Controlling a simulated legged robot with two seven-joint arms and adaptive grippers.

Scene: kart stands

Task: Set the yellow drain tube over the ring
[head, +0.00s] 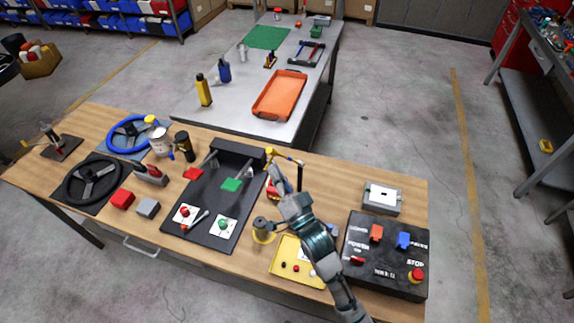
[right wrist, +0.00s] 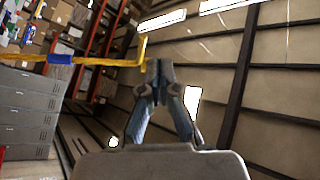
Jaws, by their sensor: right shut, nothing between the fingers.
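The yellow drain tube (head: 286,158) shows as a thin bent line at the back edge of the wooden bench, beside the tip of my right gripper (head: 273,172). In the right wrist view the tube (right wrist: 105,62) runs in from the left, with a blue band on it and an upturned end near my fingertips (right wrist: 159,68). The fingers are shut with nothing between them; whether they touch the tube is unclear. A yellow ring (head: 264,238) is at a small grey cylinder nearer the bench front; I cannot tell if it is the task's ring. My left gripper is not in view.
A black stand (head: 205,207) with red and green parts lies left of my right arm. A yellow tray (head: 285,268) and a black control box (head: 387,278) are to the front right. An orange tray (head: 279,95) sits on the grey table behind.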

